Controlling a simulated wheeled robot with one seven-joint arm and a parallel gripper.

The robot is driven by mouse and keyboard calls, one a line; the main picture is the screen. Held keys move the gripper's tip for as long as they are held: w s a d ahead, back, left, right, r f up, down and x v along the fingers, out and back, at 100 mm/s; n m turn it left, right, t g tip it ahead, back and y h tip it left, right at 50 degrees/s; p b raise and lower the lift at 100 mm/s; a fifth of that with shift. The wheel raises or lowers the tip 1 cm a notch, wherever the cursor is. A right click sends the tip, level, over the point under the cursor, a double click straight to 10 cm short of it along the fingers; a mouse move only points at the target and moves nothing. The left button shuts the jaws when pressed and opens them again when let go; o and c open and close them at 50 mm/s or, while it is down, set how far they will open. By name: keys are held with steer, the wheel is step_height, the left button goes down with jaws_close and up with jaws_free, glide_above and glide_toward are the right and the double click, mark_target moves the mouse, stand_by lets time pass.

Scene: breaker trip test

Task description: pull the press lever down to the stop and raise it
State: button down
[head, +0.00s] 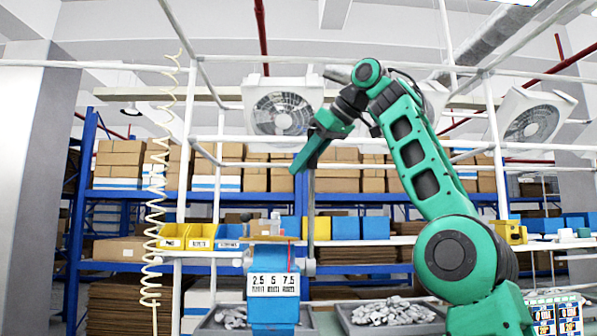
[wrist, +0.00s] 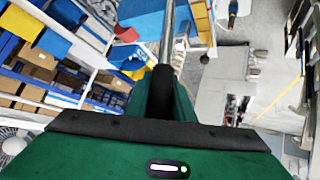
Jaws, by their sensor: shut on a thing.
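The press (head: 273,312) is a blue block with a white scale plate marked 2.5, 5 and 7.5, standing at the bottom centre of the head view. Its lever (head: 311,210) is a thin grey rod that stands nearly upright at the press's right side. My green gripper (head: 299,166) is at the top of the lever, high above the press, and is shut on it. In the wrist view the lever's metal rod (wrist: 167,35) runs away from a dark grip (wrist: 162,92) at my gripper's jaws. The fingertips partly hide the lever's top end.
Trays of grey metal parts lie left (head: 230,319) and right (head: 392,312) of the press. Yellow bins (head: 188,237) stand on a shelf behind. A coiled cream hose (head: 156,200) hangs at the left. White frame bars cross above and behind the arm.

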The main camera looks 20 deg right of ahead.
steer(key=shift+w+a+r, duration=0.1)
steer(key=shift+r, duration=0.2)
stand_by(0.4)
steer(key=c, duration=1.5)
jaws_free()
steer(key=shift+c, duration=0.2)
steer(key=shift+f, duration=0.1)
steer(key=shift+s+f, duration=0.1)
steer(key=shift+s, duration=0.1)
